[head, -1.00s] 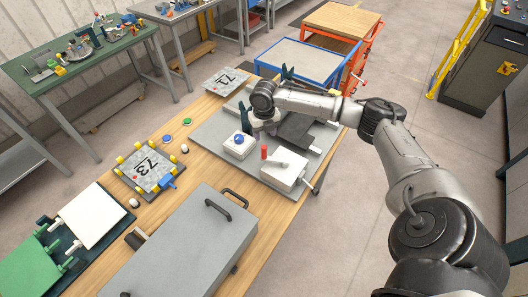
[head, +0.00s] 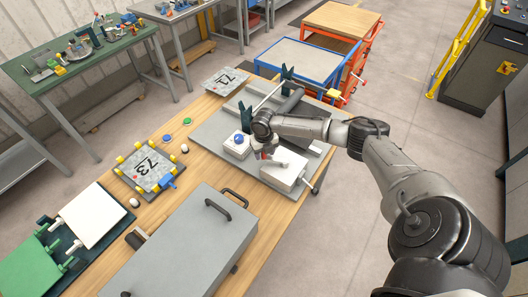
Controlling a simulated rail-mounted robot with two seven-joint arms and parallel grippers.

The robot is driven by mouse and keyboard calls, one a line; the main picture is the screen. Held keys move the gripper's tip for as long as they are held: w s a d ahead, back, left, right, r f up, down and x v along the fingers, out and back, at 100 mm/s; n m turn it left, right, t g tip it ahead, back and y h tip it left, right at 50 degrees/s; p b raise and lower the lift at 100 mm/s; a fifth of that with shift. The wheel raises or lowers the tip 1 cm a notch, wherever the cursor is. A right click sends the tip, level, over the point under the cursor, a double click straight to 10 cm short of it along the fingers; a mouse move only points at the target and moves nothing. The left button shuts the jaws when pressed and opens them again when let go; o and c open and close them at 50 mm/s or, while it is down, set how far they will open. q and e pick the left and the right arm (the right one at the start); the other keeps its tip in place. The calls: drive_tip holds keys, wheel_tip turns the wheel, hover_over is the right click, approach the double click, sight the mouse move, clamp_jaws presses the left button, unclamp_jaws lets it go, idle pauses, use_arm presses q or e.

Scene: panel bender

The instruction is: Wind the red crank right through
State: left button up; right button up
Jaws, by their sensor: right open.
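The red crank handle (head: 264,156) stands on a white box (head: 290,176) at the near end of the grey bender plate (head: 211,130). It is mostly hidden by my right gripper (head: 266,150), with only a little red showing between and beside the fingers. My right gripper points down at the handle and is open. I cannot tell whether its fingers touch the handle. My left gripper is not in view.
A white box with a blue button (head: 238,138) stands just left of the crank. Dark green uprights (head: 287,73) stand on the bender. A grey lidded case (head: 180,245) with a black handle lies nearer. Panels marked 73 (head: 152,168) and 71 (head: 226,80) lie left and behind.

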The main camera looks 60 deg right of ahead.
clamp_jaws()
idle(0.4)
drive_tip(key=shift+w, duration=0.1)
